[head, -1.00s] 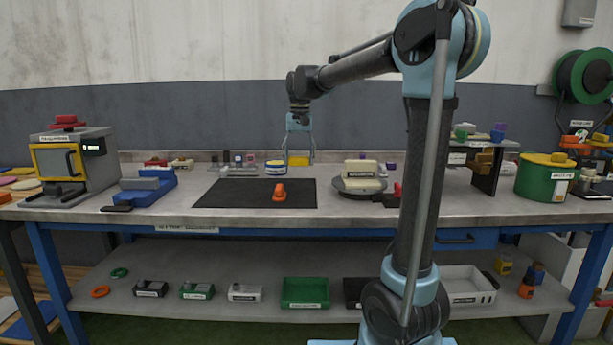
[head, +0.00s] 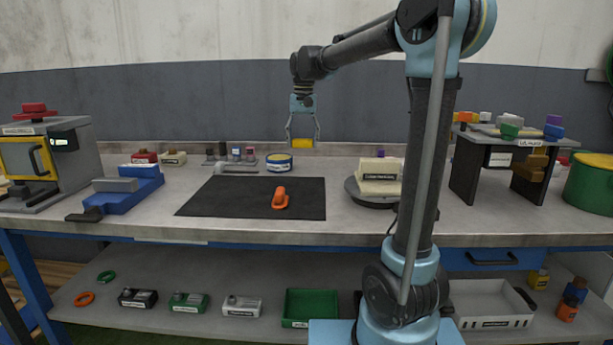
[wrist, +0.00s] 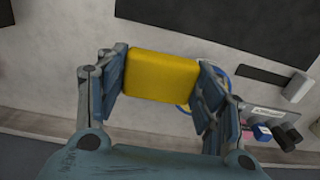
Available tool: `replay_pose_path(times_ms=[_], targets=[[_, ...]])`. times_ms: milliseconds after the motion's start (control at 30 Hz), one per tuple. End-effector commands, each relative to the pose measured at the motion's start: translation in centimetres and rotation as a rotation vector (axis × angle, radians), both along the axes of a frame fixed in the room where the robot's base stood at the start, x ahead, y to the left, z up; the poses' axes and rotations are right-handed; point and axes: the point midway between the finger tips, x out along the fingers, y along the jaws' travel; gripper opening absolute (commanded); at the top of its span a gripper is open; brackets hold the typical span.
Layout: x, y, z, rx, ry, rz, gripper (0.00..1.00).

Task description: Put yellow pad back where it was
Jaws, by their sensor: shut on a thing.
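My gripper (head: 303,141) is shut on the yellow pad (head: 302,143), a small block held between its two fingers. In the wrist view the yellow pad (wrist: 161,76) spans the gap between the fingers of my gripper (wrist: 163,80). In the head view the pad hangs above the back part of the workbench (head: 345,228), behind the black mat (head: 235,205). A round tin with a blue and yellow band (head: 279,163) stands just left of and below it in the picture. In the wrist view the tin is mostly hidden behind the pad and right finger.
An orange object (head: 280,199) lies on the black mat. A cream block (head: 380,172) sits on a round turntable (head: 360,193) to the right. A blue vise-like fixture (head: 130,188) and a grey machine (head: 85,160) stand left. A dark-legged stand (head: 465,170) is at right.

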Motion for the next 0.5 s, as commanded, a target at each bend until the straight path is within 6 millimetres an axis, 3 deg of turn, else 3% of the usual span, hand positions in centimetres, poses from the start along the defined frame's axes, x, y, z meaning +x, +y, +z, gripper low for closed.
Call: replay_pose_path(times_ms=[333, 500], targets=[[0.5, -1.6, -0.1, 0.000, 0.000, -0.021, 0.40], [0.5, -1.7, -2.3, 0.000, 0.001, -0.023, 0.40]])
